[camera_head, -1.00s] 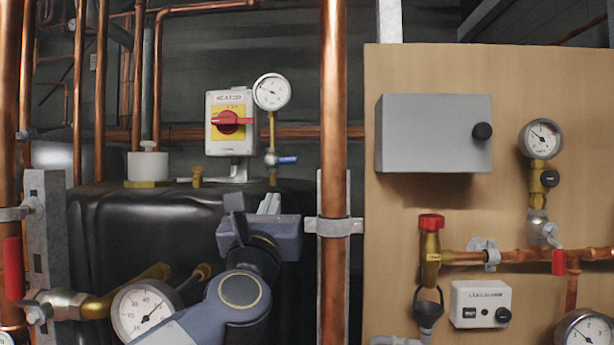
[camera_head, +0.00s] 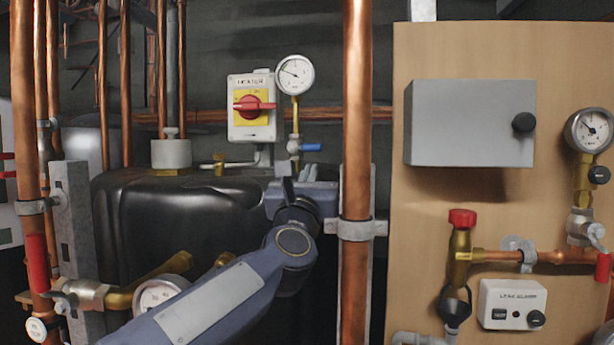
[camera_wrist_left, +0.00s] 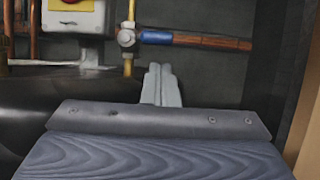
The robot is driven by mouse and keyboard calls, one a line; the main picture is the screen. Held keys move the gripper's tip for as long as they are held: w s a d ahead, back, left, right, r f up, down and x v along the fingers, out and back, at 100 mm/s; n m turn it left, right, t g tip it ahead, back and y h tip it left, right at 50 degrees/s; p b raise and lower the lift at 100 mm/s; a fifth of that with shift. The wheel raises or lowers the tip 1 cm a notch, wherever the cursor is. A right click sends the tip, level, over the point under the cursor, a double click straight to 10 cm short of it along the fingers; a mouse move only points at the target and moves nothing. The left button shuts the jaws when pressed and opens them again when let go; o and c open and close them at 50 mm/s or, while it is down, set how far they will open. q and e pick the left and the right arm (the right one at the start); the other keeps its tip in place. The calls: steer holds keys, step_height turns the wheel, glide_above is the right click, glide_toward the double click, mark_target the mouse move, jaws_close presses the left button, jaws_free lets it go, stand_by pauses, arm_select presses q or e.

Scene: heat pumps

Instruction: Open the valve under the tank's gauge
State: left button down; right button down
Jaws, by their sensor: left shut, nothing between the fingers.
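The black tank (camera_head: 150,215) stands at left. Its round white gauge (camera_head: 294,75) sits on a thin vertical brass pipe above the tank. Under the gauge is a small valve (camera_head: 293,147) with a blue handle (camera_head: 311,148) pointing right, across the pipe. In the left wrist view the valve (camera_wrist_left: 126,38) and its blue handle (camera_wrist_left: 165,39) show at the top. My left gripper (camera_head: 308,172) is shut and empty, just below the handle and apart from it in the picture. Its pale fingers (camera_wrist_left: 160,85) point toward the pipe. My right gripper is out of view.
A thick vertical copper pipe (camera_head: 356,120) with a bracket stands close right of my left gripper. A heater switch (camera_head: 252,106) with a red knob is left of the gauge. A wooden panel (camera_head: 450,50) with a grey box (camera_head: 468,122) fills the right side.

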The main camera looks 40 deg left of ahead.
arm_select(q)
steer(key=p+x, duration=0.1)
steer(key=x, duration=0.2)
steer(key=shift+w+a+r, duration=0.15)
steer(key=shift+w, duration=0.1)
steer(key=shift+w+d+r+n+g+y, duration=0.15)
steer(key=shift+r+n+y, duration=0.1)
steer(key=shift+n, duration=0.35)
steer(key=shift+s+d+r+n+g+y, duration=0.15)
steer(key=shift+n+y, duration=0.1)
steer(key=shift+n, duration=0.35)
steer(key=shift+w+r+b, duration=0.15)
steer(key=shift+r+b, duration=0.1)
steer(key=shift+b, duration=0.2)
steer(key=shift+d+r+b, duration=0.15)
steer(key=shift+r+b, duration=0.25)
steer(key=shift+r, duration=0.4)
step_height(320, 180, up, 5)
steer(key=n+g+y, duration=0.2)
steer(key=n, duration=0.3)
glide_above(319, 148)
steer(key=s+a, duration=0.2)
steer(key=shift+s+d+r+b, duration=0.1)
steer(key=shift+r+b, duration=0.1)
steer(key=shift+b, duration=0.25)
